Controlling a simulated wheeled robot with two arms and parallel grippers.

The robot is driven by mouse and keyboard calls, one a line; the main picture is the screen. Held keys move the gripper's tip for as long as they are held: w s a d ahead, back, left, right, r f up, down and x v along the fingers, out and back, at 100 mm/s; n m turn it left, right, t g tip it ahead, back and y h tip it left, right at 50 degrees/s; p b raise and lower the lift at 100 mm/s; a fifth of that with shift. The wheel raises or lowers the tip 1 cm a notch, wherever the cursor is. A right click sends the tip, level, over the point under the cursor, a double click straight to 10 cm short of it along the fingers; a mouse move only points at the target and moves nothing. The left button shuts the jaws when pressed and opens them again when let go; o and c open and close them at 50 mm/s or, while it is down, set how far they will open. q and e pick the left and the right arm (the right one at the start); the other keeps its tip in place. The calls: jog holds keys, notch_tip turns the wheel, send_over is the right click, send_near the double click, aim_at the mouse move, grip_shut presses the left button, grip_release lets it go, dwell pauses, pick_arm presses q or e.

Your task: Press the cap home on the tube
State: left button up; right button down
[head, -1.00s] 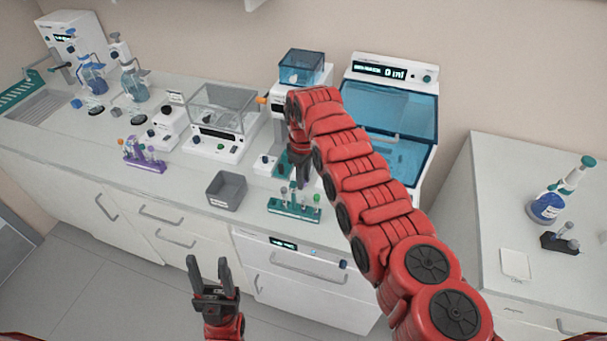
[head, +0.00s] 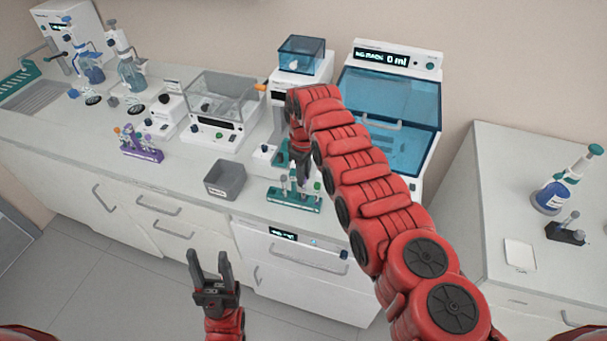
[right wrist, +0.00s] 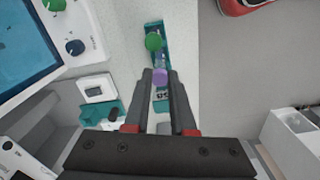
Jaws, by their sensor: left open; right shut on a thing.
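The teal rack (head: 293,198) stands near the counter's front edge with several tubes in it; it also shows in the right wrist view (right wrist: 160,106). My right gripper (head: 301,180) points down at the rack. In the right wrist view its fingertips (right wrist: 160,75) are shut on a purple cap (right wrist: 160,77). Whether this cap is seated on a tube is hidden by the fingers. A green cap (right wrist: 153,42) stands just beyond the fingertips, apart from them. My left gripper (head: 209,256) is open and empty, in front of the drawers.
A grey bin (head: 225,182) is left of the rack, and a purple rack (head: 142,152) stands farther left. The machine with the blue window (head: 391,110) is behind my right arm. Free counter lies between the grey bin and the purple rack.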

jog(key=shift+f, duration=0.1)
jog(key=shift+f+b, duration=0.25)
jog(key=shift+b, duration=0.6)
dwell(1.8)
jog(key=shift+f+b, duration=0.35)
dwell(0.3)
jog(key=c, duration=0.7)
grip_release()
